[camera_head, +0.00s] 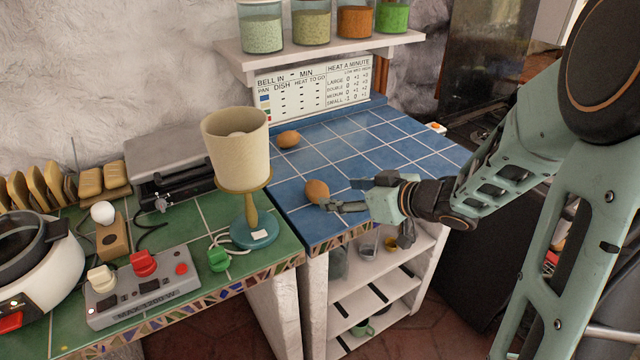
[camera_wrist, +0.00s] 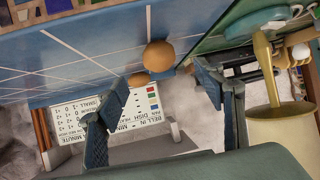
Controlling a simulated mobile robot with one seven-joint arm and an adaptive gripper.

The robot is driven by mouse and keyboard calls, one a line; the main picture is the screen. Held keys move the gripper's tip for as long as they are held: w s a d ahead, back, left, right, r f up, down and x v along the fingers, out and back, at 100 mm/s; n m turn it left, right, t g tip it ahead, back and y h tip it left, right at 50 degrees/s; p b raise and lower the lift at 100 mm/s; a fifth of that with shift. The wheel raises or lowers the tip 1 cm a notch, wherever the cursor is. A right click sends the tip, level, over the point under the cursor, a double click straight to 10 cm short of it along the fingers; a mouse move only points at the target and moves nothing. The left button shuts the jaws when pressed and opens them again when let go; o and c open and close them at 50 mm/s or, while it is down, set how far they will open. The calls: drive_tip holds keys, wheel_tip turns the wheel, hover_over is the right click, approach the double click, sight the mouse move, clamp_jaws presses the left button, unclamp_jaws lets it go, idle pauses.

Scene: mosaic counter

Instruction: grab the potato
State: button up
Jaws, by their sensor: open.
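A brown potato (camera_head: 316,190) lies on the blue tiled counter (camera_head: 350,150) near its front left edge. A second brown potato-like item (camera_head: 288,139) lies farther back near the wall. My gripper (camera_head: 347,196) is low over the counter, just right of the near potato, with its fingers pointing left toward it. In the wrist view the near potato (camera_wrist: 158,55) shows ahead of the open, empty fingers (camera_wrist: 160,85), roughly between them across the picture. The farther item (camera_wrist: 138,79) looks smaller behind it. Whether a finger touches the near potato cannot be told.
A lamp (camera_head: 236,150) with a beige shade stands left of the near potato on the green tiled counter (camera_head: 215,285). A grey box with a red knob (camera_head: 143,263) sits farther left. A jar shelf (camera_head: 320,52) hangs behind. The blue counter's middle is clear.

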sight(324, 190)
drive_tip(key=b+x, duration=0.1)
drive_tip(key=x, duration=0.3)
drive_tip(key=shift+a+f, duration=0.1)
drive_tip(key=shift+a, duration=0.1)
drive_tip(key=shift+w+b+x, duration=0.2)
drive_tip(key=shift+b+x, duration=0.45)
drive_tip(key=shift+x, duration=2.35)
drive_tip(key=shift+r, duration=0.25)
drive_tip(key=shift+d, duration=0.1)
drive_tip(key=shift+c, duration=0.3)
drive_tip(key=c, duration=1.3)
